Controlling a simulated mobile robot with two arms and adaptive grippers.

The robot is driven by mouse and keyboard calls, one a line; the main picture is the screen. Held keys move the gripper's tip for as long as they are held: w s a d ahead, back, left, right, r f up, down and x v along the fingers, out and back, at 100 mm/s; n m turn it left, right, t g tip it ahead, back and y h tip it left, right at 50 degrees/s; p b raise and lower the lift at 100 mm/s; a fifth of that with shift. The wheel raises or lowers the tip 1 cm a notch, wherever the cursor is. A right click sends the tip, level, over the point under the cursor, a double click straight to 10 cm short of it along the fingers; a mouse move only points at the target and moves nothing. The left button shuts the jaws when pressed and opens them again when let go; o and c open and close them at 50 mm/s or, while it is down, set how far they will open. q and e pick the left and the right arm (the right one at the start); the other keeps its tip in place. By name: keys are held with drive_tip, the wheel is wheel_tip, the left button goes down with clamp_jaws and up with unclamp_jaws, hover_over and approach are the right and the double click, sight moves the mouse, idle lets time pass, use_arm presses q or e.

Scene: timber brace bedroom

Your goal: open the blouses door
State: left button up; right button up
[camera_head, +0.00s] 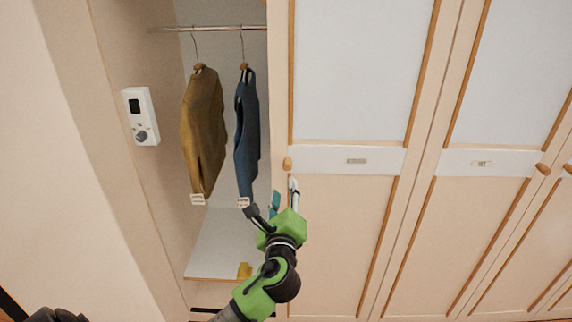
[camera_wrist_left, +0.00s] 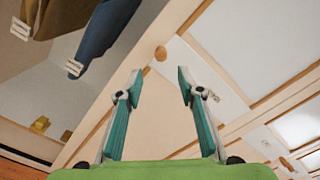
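The nearest wardrobe door (camera_head: 340,220) has a white upper panel, a lower wood panel and a label plate (camera_head: 357,160) too small to read. I cannot tell from its label whether it is the blouses door. Its round wooden knob (camera_head: 287,163) is at its left edge and also shows in the left wrist view (camera_wrist_left: 160,53). My left gripper (camera_head: 284,193) is just below the knob, fingers pointing up towards it. In the left wrist view my left gripper (camera_wrist_left: 159,82) is open and empty, and the knob appears just beyond and between its fingertips. My right gripper is not in view.
An open compartment left of the door has a rail (camera_head: 210,28), a mustard garment (camera_head: 203,130), a blue garment (camera_head: 246,125) and a small yellow object (camera_head: 244,271) low down. A white control box (camera_head: 140,116) is on the side wall. Another labelled door (camera_head: 490,110) is to the right.

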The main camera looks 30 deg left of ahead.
sight(287, 168)
use_arm(q)
drive_tip(key=p+x, duration=0.2)
drive_tip(key=x, duration=0.9)
drive_tip(key=shift+w+d, duration=0.1)
drive_tip(key=shift+w, duration=0.25)
drive_tip(key=shift+w+a+f, duration=0.1)
drive_tip(key=shift+w+a, duration=0.3)
drive_tip(key=shift+w, duration=0.2)
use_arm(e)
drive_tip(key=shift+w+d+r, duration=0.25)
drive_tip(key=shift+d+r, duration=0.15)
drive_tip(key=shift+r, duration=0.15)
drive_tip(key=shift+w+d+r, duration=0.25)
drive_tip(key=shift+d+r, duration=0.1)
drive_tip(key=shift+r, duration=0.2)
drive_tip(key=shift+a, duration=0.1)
use_arm(q)
clamp_jaws()
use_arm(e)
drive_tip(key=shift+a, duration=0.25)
